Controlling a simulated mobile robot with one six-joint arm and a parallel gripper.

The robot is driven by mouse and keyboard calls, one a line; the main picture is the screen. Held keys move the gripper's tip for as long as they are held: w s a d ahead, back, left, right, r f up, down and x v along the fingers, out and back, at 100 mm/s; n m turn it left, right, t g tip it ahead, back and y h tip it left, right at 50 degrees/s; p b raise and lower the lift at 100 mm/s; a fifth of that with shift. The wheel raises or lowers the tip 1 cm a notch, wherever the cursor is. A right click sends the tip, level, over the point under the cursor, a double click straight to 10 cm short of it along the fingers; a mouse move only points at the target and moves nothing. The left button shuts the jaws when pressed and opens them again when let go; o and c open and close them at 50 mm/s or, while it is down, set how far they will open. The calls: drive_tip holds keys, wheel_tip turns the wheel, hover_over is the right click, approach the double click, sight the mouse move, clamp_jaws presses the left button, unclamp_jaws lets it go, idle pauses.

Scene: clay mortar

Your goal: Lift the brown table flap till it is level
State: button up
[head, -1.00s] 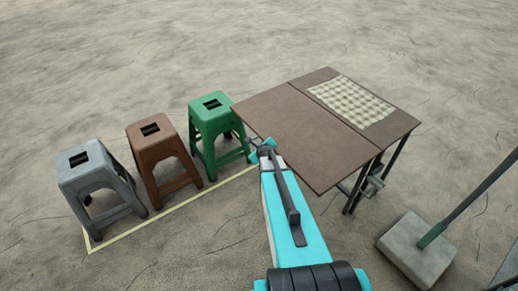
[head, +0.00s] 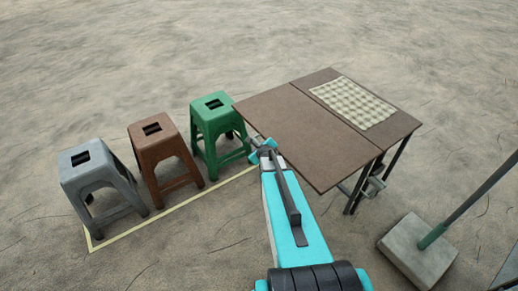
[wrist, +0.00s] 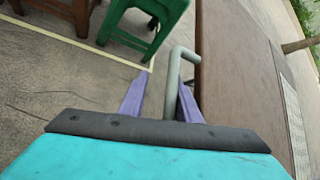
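The brown table flap (head: 295,135) is raised and looks about level with the fixed tabletop (head: 388,131) beside it. In the wrist view the flap (wrist: 238,85) fills the right side. My gripper (head: 264,149) is at the flap's left edge. In the wrist view, a grey bent bar (wrist: 174,80) stands between the two purple fingers of my gripper (wrist: 163,84), close to the right finger. A gap shows between the bar and the left finger, so the fingers are apart. Where the bar joins the flap is not clear.
Green (head: 217,128), brown (head: 165,158) and grey (head: 98,185) stools stand in a row at left, along a pale yellow floor line (head: 180,209). A checkered cloth (head: 352,102) lies on the tabletop. A concrete block with a pole (head: 417,249) stands at right.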

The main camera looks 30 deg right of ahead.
drive_tip(key=shift+r, duration=0.1)
drive_tip(key=p+v, duration=0.8)
drive_tip(key=v, duration=0.5)
drive_tip(key=shift+r, duration=0.25)
idle(0.9)
drive_tip(key=shift+s, duration=0.2)
drive_tip(key=shift+a, duration=0.1)
idle(0.6)
